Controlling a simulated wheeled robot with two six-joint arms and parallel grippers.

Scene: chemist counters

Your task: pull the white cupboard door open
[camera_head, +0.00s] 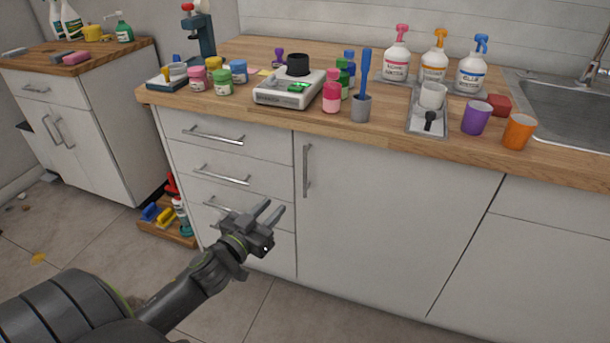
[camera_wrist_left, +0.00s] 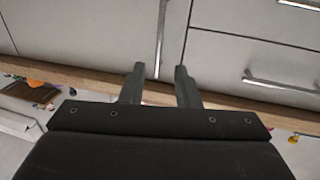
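The white cupboard door (camera_head: 390,220) is shut, below the wooden counter and right of a column of drawers. Its upright metal handle (camera_head: 306,171) is near the door's top left edge. The handle also shows as a thin vertical bar in the left wrist view (camera_wrist_left: 161,38), beyond the fingertips. My left gripper (camera_head: 274,208) is open and empty, in front of the drawers, lower and to the left of the handle in the head view. Its two fingers show apart in the left wrist view (camera_wrist_left: 160,70). My right gripper is in neither view.
White drawers (camera_head: 262,180) with horizontal handles are left of the door. The wooden counter (camera_head: 210,107) holds bottles, jars, cups and a scale. A sink (camera_head: 570,120) is at the right. A low crate (camera_head: 180,232) stands on the floor left of the drawers.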

